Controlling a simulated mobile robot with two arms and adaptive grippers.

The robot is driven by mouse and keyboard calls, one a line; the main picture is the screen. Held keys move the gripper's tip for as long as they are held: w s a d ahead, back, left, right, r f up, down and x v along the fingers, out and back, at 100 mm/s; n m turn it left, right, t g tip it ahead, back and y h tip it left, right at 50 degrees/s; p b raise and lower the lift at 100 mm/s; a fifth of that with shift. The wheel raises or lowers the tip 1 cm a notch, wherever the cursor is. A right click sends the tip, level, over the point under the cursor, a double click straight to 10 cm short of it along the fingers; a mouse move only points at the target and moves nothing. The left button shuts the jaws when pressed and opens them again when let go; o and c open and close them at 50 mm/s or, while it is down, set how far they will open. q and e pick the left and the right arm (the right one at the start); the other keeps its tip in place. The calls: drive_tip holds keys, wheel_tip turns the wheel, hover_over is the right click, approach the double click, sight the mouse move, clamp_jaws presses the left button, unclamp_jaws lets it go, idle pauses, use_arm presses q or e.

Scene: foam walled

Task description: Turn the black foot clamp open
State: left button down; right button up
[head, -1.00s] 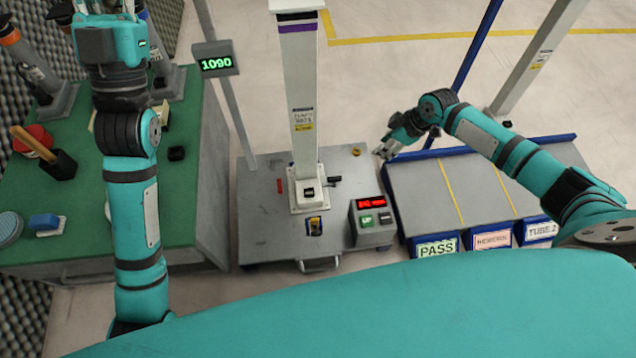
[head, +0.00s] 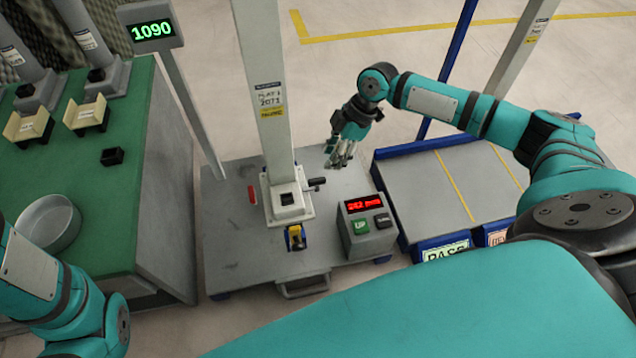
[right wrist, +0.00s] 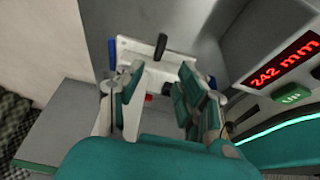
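The black foot clamp (head: 316,183) is a short dark lever at the right side of the white column's foot (head: 289,210), on the grey platform. A black lever (right wrist: 160,45) stands beyond my fingers in the right wrist view and looks like the same clamp. My right gripper (head: 342,158) is above the platform, up and right of the clamp, with fingers pointing down. The right wrist view shows its fingers (right wrist: 158,95) apart with nothing held between them. The gripper looks apart from the clamp. My left gripper is out of view.
A control box (head: 367,226) with a red display and green UP button stands right of the foot. A red clamp (head: 252,195) and a yellow-black part (head: 296,237) are near the foot. The sorting table (head: 440,190) is right; the green bench (head: 120,200) is left.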

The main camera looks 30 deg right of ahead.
sight(317, 179)
drive_tip(key=b+x, duration=0.5)
drive_tip(key=x, duration=0.4)
drive_tip(key=shift+f, duration=0.25)
drive_tip(key=shift+c, duration=0.3)
clamp_jaws()
